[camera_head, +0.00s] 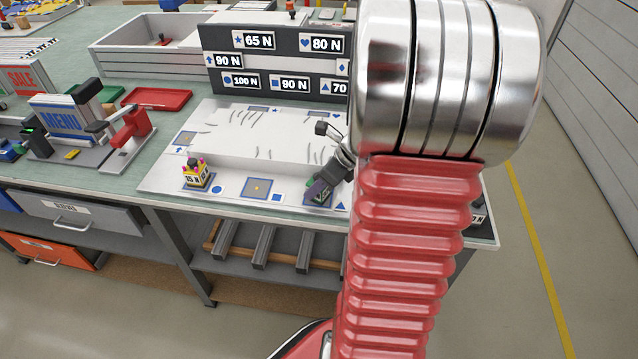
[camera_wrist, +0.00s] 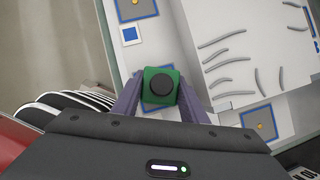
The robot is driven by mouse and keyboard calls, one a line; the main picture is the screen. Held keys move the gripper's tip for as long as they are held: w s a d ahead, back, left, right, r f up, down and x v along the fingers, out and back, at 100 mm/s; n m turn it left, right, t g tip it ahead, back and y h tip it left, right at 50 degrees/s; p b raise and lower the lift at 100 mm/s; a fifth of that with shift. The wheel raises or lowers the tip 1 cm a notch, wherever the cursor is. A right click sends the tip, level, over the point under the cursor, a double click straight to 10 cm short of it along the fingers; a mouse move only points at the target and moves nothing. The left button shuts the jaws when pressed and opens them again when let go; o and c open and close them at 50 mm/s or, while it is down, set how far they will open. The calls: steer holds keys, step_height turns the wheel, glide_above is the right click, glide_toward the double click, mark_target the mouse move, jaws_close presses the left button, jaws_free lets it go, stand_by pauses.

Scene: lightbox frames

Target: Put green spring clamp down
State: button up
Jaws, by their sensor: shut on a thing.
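The green spring clamp (camera_wrist: 148,76) shows in the wrist view as a green square block with a round black knob on top. My gripper (camera_wrist: 160,92) is shut on it, one finger on each side. In the head view my gripper (camera_head: 322,187) is low over the front of the white board (camera_head: 230,207), with a bit of the green clamp (camera_head: 318,199) showing below it. It is over or at a front pad beside a blue triangle mark. I cannot tell whether the clamp touches the board. My arm hides the board's right part.
A dark sign with force labels (camera_head: 275,60) stands behind the board. A red tray (camera_head: 157,98) lies to the left.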

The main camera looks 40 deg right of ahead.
steer(key=o, duration=1.2)
steer(key=shift+o, duration=0.2)
steer(key=v, duration=1.2)
steer(key=shift+w+a, duration=0.1)
